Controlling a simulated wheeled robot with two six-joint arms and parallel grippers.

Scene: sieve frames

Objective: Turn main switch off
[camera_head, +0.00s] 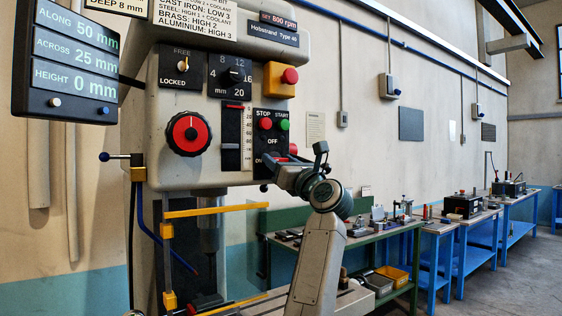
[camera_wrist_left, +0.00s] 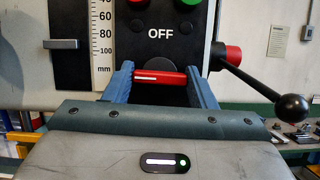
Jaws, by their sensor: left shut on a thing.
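The main switch (camera_wrist_left: 160,75) is a red bar with a white mark, lying level below the OFF label (camera_wrist_left: 160,31) in the left wrist view. It is on the black control panel (camera_head: 284,119) of the drill press. My left gripper (camera_head: 270,159) is at the lower part of this panel in the head view. Its two blue-grey fingers (camera_wrist_left: 160,85) are on either side of the red bar, shut on it. My right gripper is not in view.
Red STOP (camera_head: 265,124) and green START (camera_head: 284,125) buttons are above the switch. A black-knobbed lever (camera_wrist_left: 292,108) with a red hub is close to the right of the fingers. A yellow guard frame (camera_head: 215,210) stands below left. A green bench (camera_head: 400,240) is behind.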

